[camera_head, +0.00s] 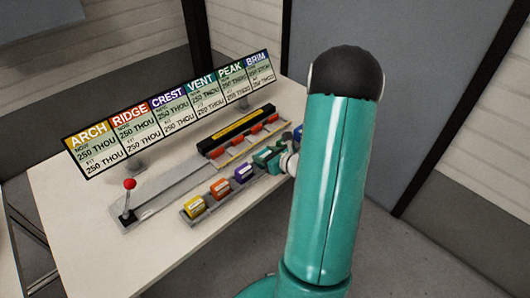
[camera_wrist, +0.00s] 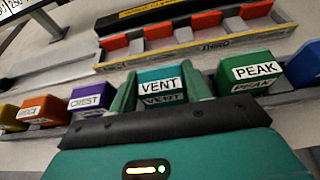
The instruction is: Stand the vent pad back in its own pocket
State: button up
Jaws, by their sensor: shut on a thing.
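The vent pad (camera_wrist: 162,86) is a teal block with a white VENT label, seen in the wrist view. My gripper (camera_wrist: 161,92) is shut on it, with one green finger on each side. The pad is in line with the row of pads, between the purple CREST pad (camera_wrist: 92,97) and the green PEAK pad (camera_wrist: 251,73). Its underside and its pocket are hidden, so I cannot tell whether it is seated or held above. In the head view my gripper (camera_head: 268,158) is over the pad row, partly behind my arm.
A grey rack (camera_head: 192,217) holds the yellow pad (camera_head: 195,205), orange pad (camera_head: 220,188) and others. Behind it, a yellow-edged tray (camera_wrist: 110,66) holds several orange blocks beside a black bar (camera_head: 235,130). A red-knobbed lever (camera_head: 129,185) and labelled sign board (camera_head: 165,112) stand nearby.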

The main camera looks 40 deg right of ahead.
jog(key=shift+s+d, duration=0.1)
jog(key=shift+s, duration=0.05)
jog(key=shift+f, duration=0.1)
jog(key=o, duration=1)
jog(key=shift+f, duration=0.1)
jog(key=shift+c, duration=0.2)
